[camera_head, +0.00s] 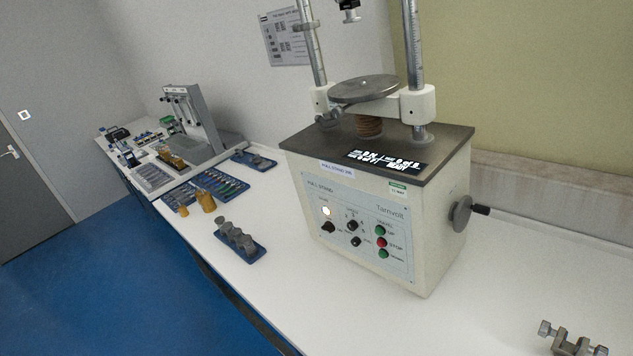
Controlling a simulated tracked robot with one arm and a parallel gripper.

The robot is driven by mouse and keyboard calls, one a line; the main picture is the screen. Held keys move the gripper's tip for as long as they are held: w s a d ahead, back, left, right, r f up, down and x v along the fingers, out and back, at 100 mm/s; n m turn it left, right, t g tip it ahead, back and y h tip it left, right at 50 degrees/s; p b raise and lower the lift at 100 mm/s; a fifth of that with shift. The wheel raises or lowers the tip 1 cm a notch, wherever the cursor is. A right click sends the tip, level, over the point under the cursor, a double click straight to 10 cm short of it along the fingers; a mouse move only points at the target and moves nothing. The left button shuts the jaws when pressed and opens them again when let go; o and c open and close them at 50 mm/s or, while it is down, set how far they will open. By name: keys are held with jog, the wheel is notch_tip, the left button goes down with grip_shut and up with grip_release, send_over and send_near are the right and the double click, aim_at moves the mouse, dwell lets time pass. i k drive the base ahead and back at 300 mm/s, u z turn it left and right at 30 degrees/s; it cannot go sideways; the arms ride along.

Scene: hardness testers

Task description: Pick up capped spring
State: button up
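I cannot pick out a capped spring with certainty. A brown coil spring (369,126) shows under the round grey plate (363,88) of the test machine, between its two columns. A blue tray (262,250) on the bench to the left of the machine holds several grey stubby pieces (236,238), too small to tell in detail. Two amber cylinders (206,201) stand behind that tray. My gripper is not in view.
The cream test machine (385,215) stands on the white bench, with a side knob (461,214) at its right. A metal clamp (570,340) lies at the lower right. More blue trays (256,161) and a grey instrument (197,125) stand farther left. The bench front is clear.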

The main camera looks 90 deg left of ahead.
aim_at(252, 251)
jog(key=z, duration=0.05)
jog(key=k, duration=1.15)
jog(key=u, duration=1.35)
jog(key=i, duration=1)
